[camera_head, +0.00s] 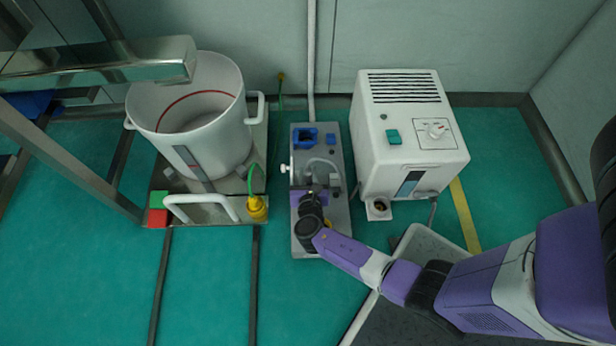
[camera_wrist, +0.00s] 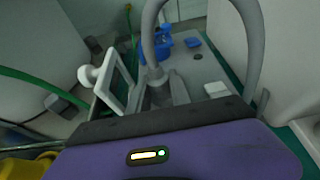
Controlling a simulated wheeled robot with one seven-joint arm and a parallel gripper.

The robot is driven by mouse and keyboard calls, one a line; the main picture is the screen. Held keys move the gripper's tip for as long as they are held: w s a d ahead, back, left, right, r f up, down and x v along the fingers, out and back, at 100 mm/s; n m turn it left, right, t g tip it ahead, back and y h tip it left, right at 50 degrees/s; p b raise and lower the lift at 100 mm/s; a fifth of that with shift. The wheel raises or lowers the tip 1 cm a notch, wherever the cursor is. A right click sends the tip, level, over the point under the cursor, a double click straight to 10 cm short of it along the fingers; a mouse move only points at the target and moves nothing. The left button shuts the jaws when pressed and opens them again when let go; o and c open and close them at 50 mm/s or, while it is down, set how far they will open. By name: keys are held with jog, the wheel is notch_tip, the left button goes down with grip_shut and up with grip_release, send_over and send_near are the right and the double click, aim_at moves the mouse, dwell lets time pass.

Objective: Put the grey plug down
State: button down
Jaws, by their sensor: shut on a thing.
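My gripper (camera_head: 311,196) is over the middle of a grey bench plate (camera_head: 302,245) and points down. It is shut on the grey plug, which its purple body and black wrist mostly hide. In the wrist view, a grey piece (camera_wrist: 172,92) shows just past the purple gripper body, and a thick grey cable (camera_wrist: 151,40) loops up from it and over to the right. The cable (camera_head: 322,162) also arcs beside my gripper in the head view. Whether the plug touches the plate cannot be told.
A blue socket piece (camera_head: 306,138) sits at the plate's far end, with a white handle (camera_head: 285,168) at its left edge. A white box with a dial (camera_head: 408,135) stands right. A white pot (camera_head: 190,125) and a yellow plug (camera_head: 257,208) stand left.

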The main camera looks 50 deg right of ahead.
jog(key=shift+f, duration=0.3)
jog(key=c, duration=1.2)
grip_release()
